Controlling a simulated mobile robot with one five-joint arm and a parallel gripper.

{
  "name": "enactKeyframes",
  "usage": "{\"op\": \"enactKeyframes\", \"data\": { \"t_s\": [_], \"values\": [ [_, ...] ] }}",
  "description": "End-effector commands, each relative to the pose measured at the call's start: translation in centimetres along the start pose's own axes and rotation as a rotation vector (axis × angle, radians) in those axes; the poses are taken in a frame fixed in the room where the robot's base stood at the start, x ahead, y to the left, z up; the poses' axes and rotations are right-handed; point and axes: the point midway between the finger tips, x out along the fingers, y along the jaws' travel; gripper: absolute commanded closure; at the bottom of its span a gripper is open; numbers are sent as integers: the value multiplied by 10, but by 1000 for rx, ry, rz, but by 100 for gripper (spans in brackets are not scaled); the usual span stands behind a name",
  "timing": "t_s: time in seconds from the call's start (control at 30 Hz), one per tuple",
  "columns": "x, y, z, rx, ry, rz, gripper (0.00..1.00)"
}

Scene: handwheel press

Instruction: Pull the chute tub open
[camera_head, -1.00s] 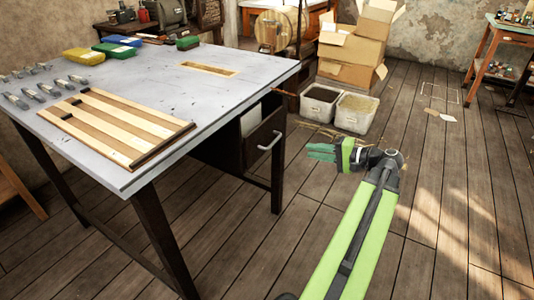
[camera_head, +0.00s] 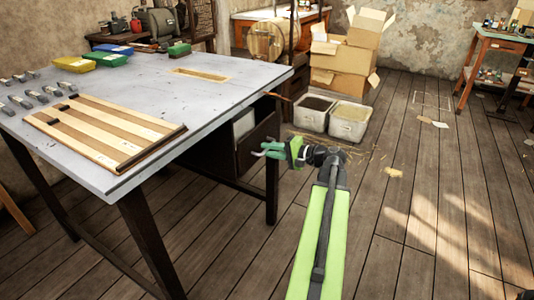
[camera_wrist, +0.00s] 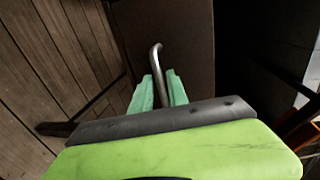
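The chute tub (camera_head: 256,137) is a dark box hung under the right end of the grey workbench (camera_head: 150,72). Its dark front panel (camera_wrist: 180,40) fills the upper middle of the wrist view. The bent metal handle (camera_wrist: 157,65) stands out from that panel. My gripper (camera_head: 265,149) is at the tub's front in the head view, covering the handle there. In the wrist view, the green fingers of my gripper (camera_wrist: 159,88) are apart, one on each side of the handle, with gaps visible. The handle's lower end is hidden behind my gripper's body.
Two grey bins (camera_head: 330,118) stand on the floor behind my gripper, with cardboard boxes (camera_head: 345,60) beyond. A dark table leg (camera_head: 272,180) is close below the tub. A slatted wooden rack (camera_head: 105,130) lies on the workbench. The floor to the right is open.

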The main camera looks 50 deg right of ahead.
Motion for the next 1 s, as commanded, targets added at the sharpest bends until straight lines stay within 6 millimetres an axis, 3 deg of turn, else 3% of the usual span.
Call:
{"op": "enactKeyframes", "data": {
  "t_s": [0.1, 0.37, 0.57, 1.0],
  "values": [
    [10, 0, 0, 0, 0, 0, 80],
    [11, 0, 0, 0, 1, 0, 80],
    [11, 0, 0, 0, 1, 0, 100],
    [10, 0, 0, 0, 1, 0, 100]
  ]
}}
